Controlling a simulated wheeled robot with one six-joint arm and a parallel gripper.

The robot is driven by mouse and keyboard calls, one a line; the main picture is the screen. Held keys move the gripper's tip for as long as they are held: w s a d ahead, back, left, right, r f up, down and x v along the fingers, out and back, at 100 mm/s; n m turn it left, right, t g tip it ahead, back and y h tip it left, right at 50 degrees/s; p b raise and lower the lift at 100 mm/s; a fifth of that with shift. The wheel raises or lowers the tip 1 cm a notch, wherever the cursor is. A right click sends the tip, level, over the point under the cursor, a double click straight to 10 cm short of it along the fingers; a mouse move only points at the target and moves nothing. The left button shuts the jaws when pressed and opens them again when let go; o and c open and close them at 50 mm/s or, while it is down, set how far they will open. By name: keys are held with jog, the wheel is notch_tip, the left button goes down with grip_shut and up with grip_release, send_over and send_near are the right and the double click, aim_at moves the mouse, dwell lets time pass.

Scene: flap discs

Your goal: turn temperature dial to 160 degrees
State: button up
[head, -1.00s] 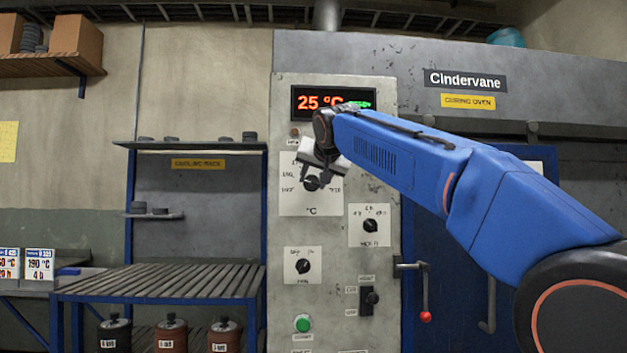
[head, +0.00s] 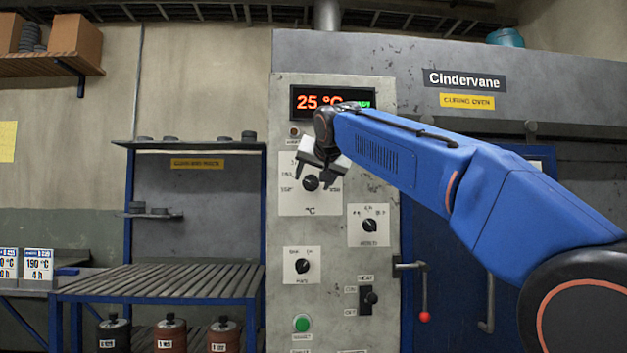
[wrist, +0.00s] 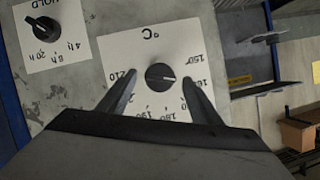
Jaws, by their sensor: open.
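The temperature dial (head: 311,183) is a black knob on a white °C plate, high on the oven's control panel. In the wrist view the dial (wrist: 160,77) appears upside down, with its pale pointer mark toward the right, near the 160 label (wrist: 196,82). The 150 label (wrist: 195,57) is just above that. My gripper (head: 313,180) is in front of the plate, partly covering it. In the wrist view my gripper (wrist: 160,76) is open, with one finger on each side of the dial and gaps between. Contact with the knob cannot be seen.
The display (head: 331,102) reads 25 °C. A hold dial (head: 369,226), another knob (head: 302,266), a green button (head: 302,323) and a black switch (head: 369,298) are lower on the panel. A red-tipped door handle (head: 424,316) sticks out at right. A slatted rack (head: 160,281) stands left.

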jog(key=v, duration=1.7)
jog(key=shift+f, duration=0.15)
jog(key=s+d+f+n+g+h, duration=0.15)
jog(key=s+d+f, duration=0.25)
jog(key=f, duration=0.6)
jog(key=s+d+f+g, duration=0.2)
jog(key=s+d+f, duration=0.25)
jog(key=f, duration=0.55)
jog(key=s+d+f+g, duration=0.1)
jog(key=s+d+f, duration=0.3)
jog(key=f, duration=0.6)
jog(key=s+d+f+g, duration=0.1)
jog(key=s+d+f, duration=0.1)
jog(key=s+f, duration=0.4)
jog(key=s+d+f+g, duration=0.2)
jog(key=s+f, duration=0.5)
jog(key=f, duration=0.8)
jog(key=s+d+f+n+g, duration=0.1)
jog(key=s+d+f, duration=0.1)
jog(key=s+f, duration=0.4)
notch_tip(320, 180, down, 6)
jog(key=shift+s+d+r, duration=0.2)
jog(key=shift+s+d, duration=0.1)
jog(key=shift+d, duration=0.05)
jog(key=shift+h, duration=0.25)
